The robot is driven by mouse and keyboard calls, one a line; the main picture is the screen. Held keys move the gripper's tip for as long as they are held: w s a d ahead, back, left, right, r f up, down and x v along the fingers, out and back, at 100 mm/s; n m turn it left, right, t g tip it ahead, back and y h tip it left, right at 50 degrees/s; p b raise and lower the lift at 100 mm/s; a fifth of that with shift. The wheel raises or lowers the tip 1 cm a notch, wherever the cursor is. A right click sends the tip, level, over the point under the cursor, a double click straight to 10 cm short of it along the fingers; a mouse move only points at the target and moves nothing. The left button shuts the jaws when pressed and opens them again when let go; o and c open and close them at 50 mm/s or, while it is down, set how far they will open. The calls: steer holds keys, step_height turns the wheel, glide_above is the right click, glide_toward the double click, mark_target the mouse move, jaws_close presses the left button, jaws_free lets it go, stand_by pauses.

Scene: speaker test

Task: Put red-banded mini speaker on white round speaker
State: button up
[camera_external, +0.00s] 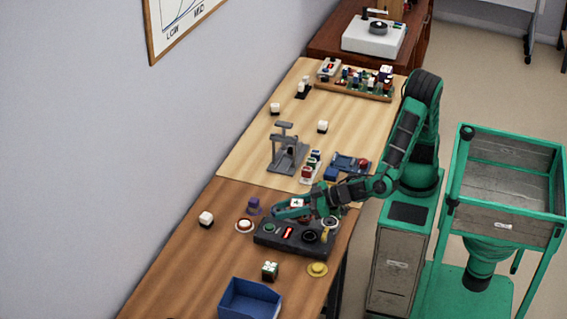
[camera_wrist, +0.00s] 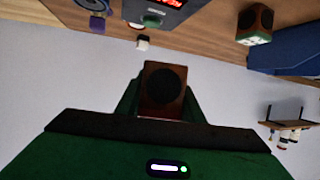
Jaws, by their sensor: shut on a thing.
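My gripper (camera_external: 278,209) is over the dark control panel (camera_external: 265,239) on the brown table. In the wrist view it is shut on a small reddish-brown box with a dark round face (camera_wrist: 165,88), which fits a mini speaker; its red band is not clear. The box is held between the green fingers and is hidden in the outside view.
A purple piece (camera_external: 254,206) stands behind the white piece, and a white-topped cube (camera_external: 206,219) stands farther left. A green-topped cube (camera_external: 270,271), a yellow disc (camera_external: 317,269) and a blue bin (camera_external: 251,300) are in front. Bare table lies left of the bin.

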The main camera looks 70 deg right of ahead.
mark_target(331, 221)
steer(key=s+d+f+h, duration=0.1)
steer(key=s+d+f+m+h, duration=0.1)
steer(key=d+f, duration=0.1)
steer(key=s+d+f+m+h, duration=0.1)
steer(key=f, duration=0.1)
steer(key=shift+d+f+t, duration=0.1)
steer(key=shift+d+t, duration=0.05)
steer(key=shift+t, duration=0.15)
steer(key=s+d+m+h, duration=0.1)
steer(key=d+h, duration=0.1)
steer(key=s+d+m+h, duration=0.1)
steer(key=s+d+m, duration=0.1)
steer(key=d, duration=0.1)
steer(key=s+d+f+m+g+h, duration=0.1)
steer(key=s+d+m+h, duration=0.1)
steer(key=d, duration=0.1)
steer(key=shift+d+h, duration=0.1)
steer(key=shift+h, duration=0.2)
steer(key=shift+s, duration=0.4)
steer(key=shift+s+f, duration=0.15)
steer(key=shift+f, duration=1.5)
steer(key=shift+s+r, duration=0.1)
steer(key=shift+r, duration=0.05)
steer(key=shift+c, duration=0.5)
steer(key=o, duration=0.8)
steer(key=shift+w+d, duration=0.1)
steer(key=shift+w, duration=0.2)
steer(key=shift+c, duration=0.2)
steer(key=o, duration=0.4)
steer(key=shift+o, duration=0.2)
